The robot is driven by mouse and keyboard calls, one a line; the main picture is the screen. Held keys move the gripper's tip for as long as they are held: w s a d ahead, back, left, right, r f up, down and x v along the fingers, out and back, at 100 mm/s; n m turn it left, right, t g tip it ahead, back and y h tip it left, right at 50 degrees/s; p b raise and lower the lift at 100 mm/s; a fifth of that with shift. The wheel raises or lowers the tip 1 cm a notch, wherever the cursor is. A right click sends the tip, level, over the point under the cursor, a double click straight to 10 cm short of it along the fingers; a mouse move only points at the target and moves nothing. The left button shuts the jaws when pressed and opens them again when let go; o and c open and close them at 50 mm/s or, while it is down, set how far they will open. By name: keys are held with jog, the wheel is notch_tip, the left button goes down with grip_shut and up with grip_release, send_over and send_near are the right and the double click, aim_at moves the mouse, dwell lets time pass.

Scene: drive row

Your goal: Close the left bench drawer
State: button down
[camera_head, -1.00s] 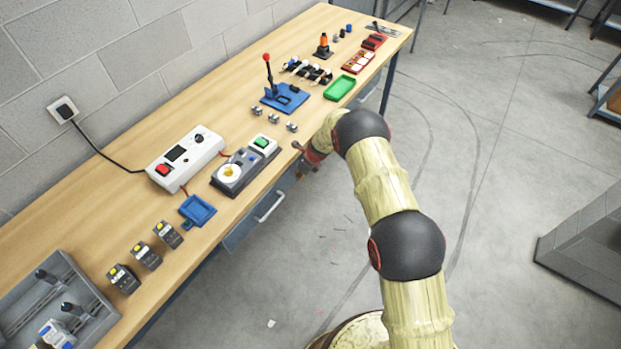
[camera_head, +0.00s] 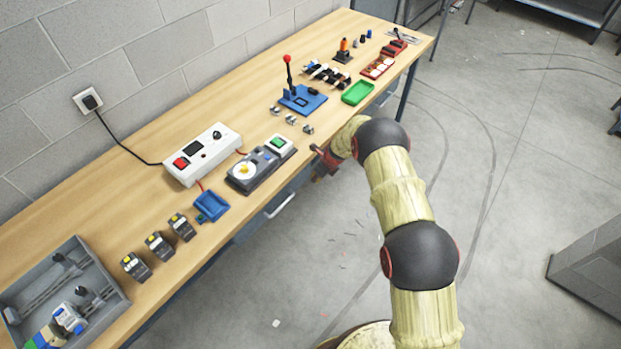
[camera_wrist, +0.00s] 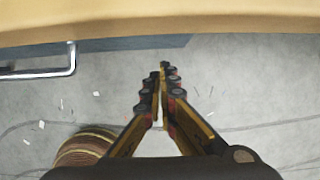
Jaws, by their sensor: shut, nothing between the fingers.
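A blue-grey drawer front with a pale bar handle (camera_head: 280,205) shows under the front edge of the wooden bench. In the wrist view, the drawer's blue strip (camera_wrist: 130,44) shows just beyond the bench edge, with its metal handle (camera_wrist: 40,73) at the left. How far the drawer stands out is hard to tell. My gripper (camera_head: 318,154) is at the bench's front edge, to the right of the handle. In the wrist view, my gripper (camera_wrist: 160,72) has its fingers together, with nothing between them and bare floor behind. It appears apart from the drawer.
A grey cabinet (camera_head: 590,265) stands at the right. The floor between is mostly clear.

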jog(key=d+p+v, duration=0.1)
jog(key=v, duration=0.9)
jog(key=shift+s, duration=0.35)
